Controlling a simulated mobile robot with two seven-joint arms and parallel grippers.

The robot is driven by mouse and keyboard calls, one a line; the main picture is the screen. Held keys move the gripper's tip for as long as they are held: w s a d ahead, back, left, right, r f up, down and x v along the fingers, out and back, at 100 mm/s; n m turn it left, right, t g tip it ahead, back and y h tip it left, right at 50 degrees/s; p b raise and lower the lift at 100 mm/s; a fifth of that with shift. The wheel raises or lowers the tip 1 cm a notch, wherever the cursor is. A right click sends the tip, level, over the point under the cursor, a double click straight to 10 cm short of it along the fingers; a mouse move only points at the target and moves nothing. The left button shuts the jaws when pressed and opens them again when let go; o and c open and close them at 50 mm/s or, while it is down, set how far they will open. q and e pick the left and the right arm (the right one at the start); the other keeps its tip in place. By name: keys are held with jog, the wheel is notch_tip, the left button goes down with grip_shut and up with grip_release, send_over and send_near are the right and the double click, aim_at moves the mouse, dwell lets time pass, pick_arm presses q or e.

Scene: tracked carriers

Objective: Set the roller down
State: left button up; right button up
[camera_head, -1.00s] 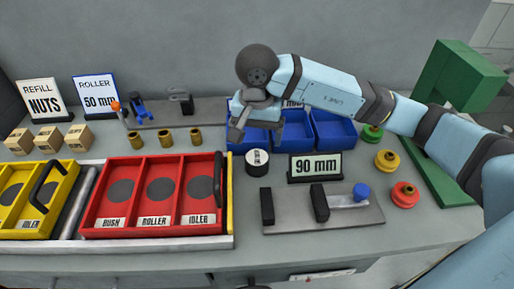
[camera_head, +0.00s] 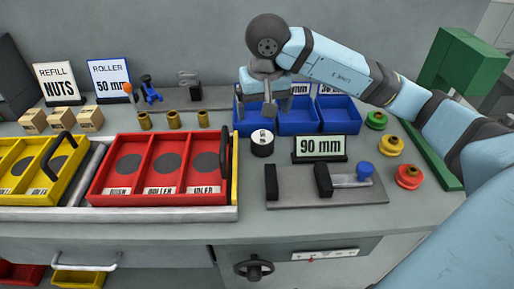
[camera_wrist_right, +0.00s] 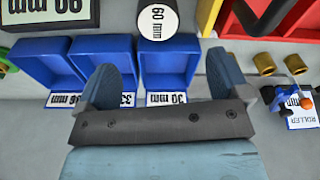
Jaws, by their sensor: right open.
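The roller (camera_head: 262,143) is a short black cylinder with a white label on top. It stands upright on the grey bench, in front of the blue bins and left of the 90 mm sign. My right gripper (camera_head: 275,107) is open and empty, over the left blue bin behind the roller. In the wrist view its two fingers (camera_wrist_right: 165,78) are spread apart, and the roller lies beyond them, not touched. My left gripper is not in view.
Blue bins (camera_head: 297,128) stand behind the roller. The 90 mm sign (camera_head: 320,147) and a grey fixture plate (camera_head: 345,193) are to its right and front. A red tray (camera_head: 95,196) with a black handle is close on the left. Brass bushes (camera_head: 174,119) stand behind the tray.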

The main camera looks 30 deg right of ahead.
aim_at(263, 137)
jog(key=f, duration=0.6)
jog(key=shift+w+d+b, duration=0.15)
jog(key=shift+w+b, duration=0.15)
jog(key=shift+w, duration=0.05)
notch_tip(263, 137, down, 5)
jog(key=shift+d+b, duration=0.15)
jog(key=shift+b, duration=0.2)
jog(key=shift+c, duration=0.2)
jog(key=c, duration=1.2)
